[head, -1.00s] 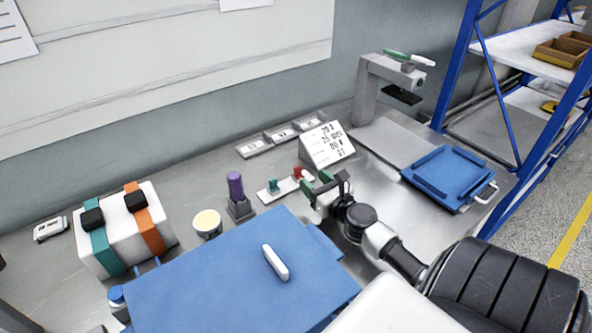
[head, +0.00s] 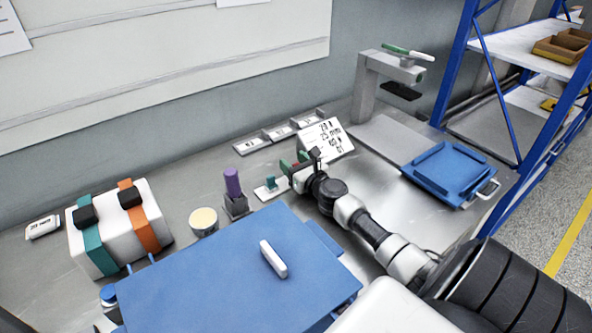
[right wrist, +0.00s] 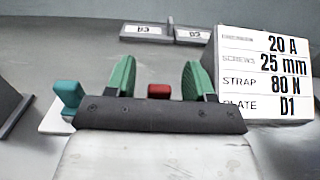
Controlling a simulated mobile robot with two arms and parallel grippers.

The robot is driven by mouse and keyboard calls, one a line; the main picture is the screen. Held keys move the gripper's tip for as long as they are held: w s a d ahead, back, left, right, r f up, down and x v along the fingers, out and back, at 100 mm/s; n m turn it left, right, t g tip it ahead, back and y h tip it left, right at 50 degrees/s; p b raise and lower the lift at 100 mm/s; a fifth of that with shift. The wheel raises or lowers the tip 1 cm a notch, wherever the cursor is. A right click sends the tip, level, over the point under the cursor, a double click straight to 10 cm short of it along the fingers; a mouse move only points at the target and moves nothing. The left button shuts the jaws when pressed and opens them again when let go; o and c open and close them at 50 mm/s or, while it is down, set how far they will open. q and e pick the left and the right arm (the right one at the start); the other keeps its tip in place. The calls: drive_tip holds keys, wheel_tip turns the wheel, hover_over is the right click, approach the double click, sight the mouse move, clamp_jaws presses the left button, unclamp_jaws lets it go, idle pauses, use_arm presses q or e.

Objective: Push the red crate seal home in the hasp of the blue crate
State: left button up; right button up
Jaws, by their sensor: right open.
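The red crate seal (right wrist: 159,91) shows in the right wrist view between my right gripper's green fingertips, a little beyond the gripper body. My right gripper (right wrist: 159,80) is open, with gaps on both sides of the seal. A teal seal (head: 270,182) stands on the plate's left part. The large blue crate (head: 200,285) lies in front, with a white handle (head: 273,258) on top. Its hasp cannot be made out. My left gripper is not visible.
A purple-topped post (head: 233,182) and a round cream-topped cup (head: 204,221) stand left of the plate. A white strapped box (head: 110,262) is farther left. A label card (head: 330,139) stands just behind the gripper. A blue tray (head: 448,192) lies right.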

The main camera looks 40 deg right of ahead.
drive_tip(key=shift+w, duration=0.5)
clamp_jaws()
drive_tip(key=shift+r, duration=0.1)
